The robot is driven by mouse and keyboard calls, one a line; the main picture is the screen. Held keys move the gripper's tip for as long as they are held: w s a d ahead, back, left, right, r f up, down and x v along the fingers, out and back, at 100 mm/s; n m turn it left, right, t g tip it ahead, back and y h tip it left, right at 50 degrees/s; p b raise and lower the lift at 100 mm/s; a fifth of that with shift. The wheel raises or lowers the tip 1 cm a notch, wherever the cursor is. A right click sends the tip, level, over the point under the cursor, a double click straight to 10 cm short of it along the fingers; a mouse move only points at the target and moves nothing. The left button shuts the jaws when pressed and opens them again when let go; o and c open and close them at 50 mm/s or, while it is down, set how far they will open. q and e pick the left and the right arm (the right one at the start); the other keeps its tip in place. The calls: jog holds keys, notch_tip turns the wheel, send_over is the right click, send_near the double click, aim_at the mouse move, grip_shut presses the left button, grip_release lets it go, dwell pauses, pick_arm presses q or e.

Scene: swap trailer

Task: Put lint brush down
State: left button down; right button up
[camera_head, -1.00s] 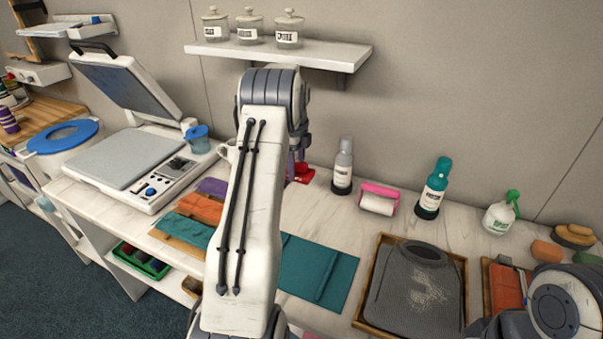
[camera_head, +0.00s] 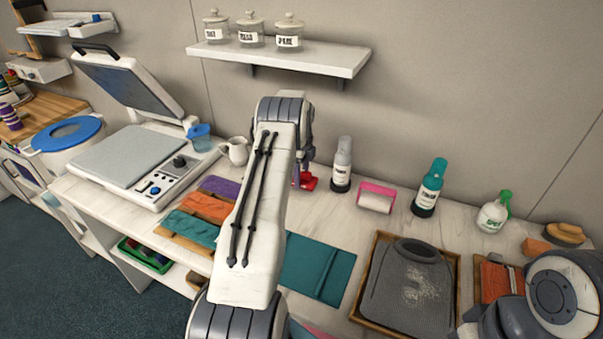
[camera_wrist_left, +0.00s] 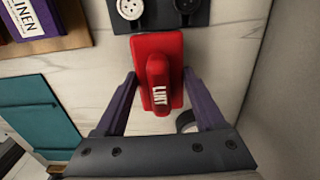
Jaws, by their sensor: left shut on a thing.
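The red lint brush (camera_wrist_left: 160,85), with white "LINT" lettering on its handle, is held between the two purple fingers of my left gripper (camera_wrist_left: 158,92) in the left wrist view. In the head view, a red part of the brush (camera_head: 308,181) shows just right of my left arm, near the wall side of the white counter (camera_head: 335,222). My arm hides most of the gripper there. Whether the brush touches the counter I cannot tell. My right arm shows at the lower right, but its gripper is out of view.
A dark card with buttons (camera_wrist_left: 160,12) lies by the brush's far end. A grey bottle (camera_head: 341,165), a pink lint roller (camera_head: 377,187) and a teal bottle (camera_head: 430,188) stand to the right. A white jug (camera_head: 236,151) is to the left. A shelf (camera_head: 290,58) hangs above.

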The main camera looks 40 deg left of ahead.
pick_arm(q)
jog(key=shift+f, duration=0.1)
jog(key=shift+f, duration=0.35)
grip_release()
jog(key=shift+r, duration=0.3)
notch_tip(320, 180, up, 6)
jog(key=b, duration=0.2)
jog(key=shift+a+r+b, duration=0.15)
jog(key=shift+b, duration=0.15)
jog(key=shift+r, duration=0.55)
